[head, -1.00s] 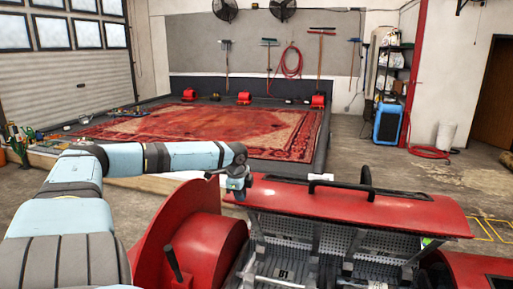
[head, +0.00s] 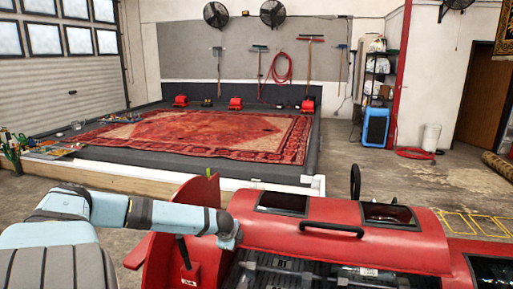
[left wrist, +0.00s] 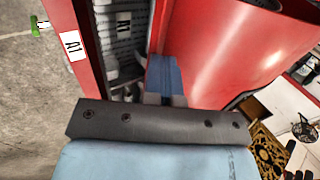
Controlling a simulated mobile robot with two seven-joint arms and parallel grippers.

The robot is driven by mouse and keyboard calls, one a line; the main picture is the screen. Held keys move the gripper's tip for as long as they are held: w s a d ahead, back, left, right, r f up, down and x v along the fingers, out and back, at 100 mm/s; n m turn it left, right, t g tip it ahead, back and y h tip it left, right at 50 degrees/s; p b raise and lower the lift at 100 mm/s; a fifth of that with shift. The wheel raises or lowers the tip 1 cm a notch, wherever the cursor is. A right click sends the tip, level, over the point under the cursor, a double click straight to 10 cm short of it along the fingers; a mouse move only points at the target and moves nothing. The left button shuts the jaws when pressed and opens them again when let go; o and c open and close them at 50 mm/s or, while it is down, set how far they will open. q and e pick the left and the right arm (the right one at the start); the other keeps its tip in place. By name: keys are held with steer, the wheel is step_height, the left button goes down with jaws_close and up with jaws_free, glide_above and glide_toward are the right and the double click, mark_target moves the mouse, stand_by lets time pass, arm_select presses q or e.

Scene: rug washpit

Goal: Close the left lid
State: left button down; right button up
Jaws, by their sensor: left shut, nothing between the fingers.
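The red lid (head: 320,239) of the red machine has two dark windows and a black handle (head: 331,230). It tilts down toward me, and part of the dark interior (head: 290,275) with bars shows below its front edge. My left gripper (head: 230,240) is at the lid's left end in the head view, its fingers mostly hidden there. In the left wrist view the lid (left wrist: 225,50) fills the right side. My shut, empty left fingers (left wrist: 164,78) are close against its edge, beside the open gap; contact is unclear. My right gripper is not in view.
A red side housing (head: 165,245) with a black lever stands left of the lid. Another red section (head: 480,265) is at the right. A patterned rug (head: 200,132) lies in the wash pit behind.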

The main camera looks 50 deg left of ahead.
arm_select(q)
steer(key=s+d+f+b, duration=0.1)
steer(key=f, duration=0.5)
steer(key=s+d+f+b, duration=0.1)
steer(key=s+d+f, duration=0.1)
steer(key=f, duration=0.5)
steer(key=s+d+f+b, duration=0.1)
steer(key=s+f+b, duration=0.1)
steer(key=f, duration=0.4)
steer(key=shift+s+d+f, duration=0.1)
steer(key=shift+d+f, duration=0.05)
steer(key=shift+f, duration=0.15)
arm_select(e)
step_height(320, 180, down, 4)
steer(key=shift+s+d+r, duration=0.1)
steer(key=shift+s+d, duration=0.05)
arm_select(q)
steer(key=shift+r, duration=0.15)
steer(key=shift+r+p, duration=0.3)
steer(key=shift+p, duration=0.25)
steer(key=s+d+r+p, duration=0.4)
steer(key=s+d+r, duration=0.1)
steer(key=s+r, duration=0.1)
steer(key=shift+v, duration=1.05)
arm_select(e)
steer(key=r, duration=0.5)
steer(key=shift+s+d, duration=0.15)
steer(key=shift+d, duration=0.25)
